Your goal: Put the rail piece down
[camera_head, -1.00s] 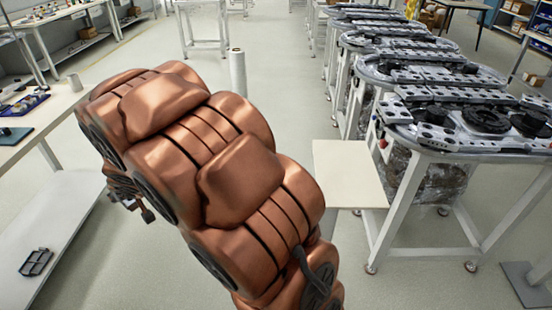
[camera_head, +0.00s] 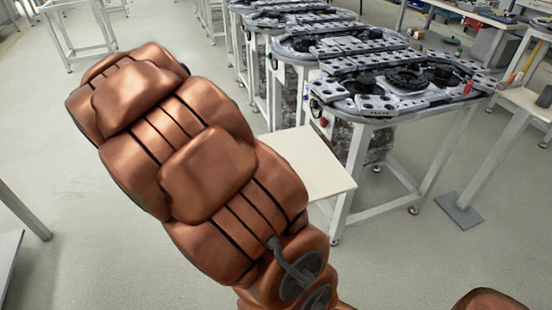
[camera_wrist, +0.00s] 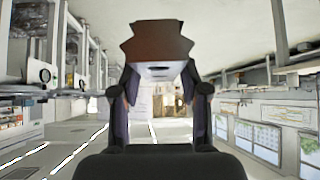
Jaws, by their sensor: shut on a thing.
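My gripper (camera_wrist: 160,80) shows in the wrist view with its two dark fingers shut on the rail piece (camera_wrist: 157,42). The rail piece is dark reddish-brown with a notched outline and a greyer underside, and it is held out beyond the fingertips, clear of any surface that I can see. In the head view my copper-coloured arm hides the gripper and the rail piece. The ring track (camera_head: 395,80) stands on white-framed tables to the right of my arm, with grey modules and black round parts on it.
A small cream side table (camera_head: 305,165) with a bare top adjoins the near end of the track, just right of my arm. A workbench (camera_head: 525,100) stands at the far right. A grey floor plate (camera_head: 458,210) lies before it. Open floor lies to the left.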

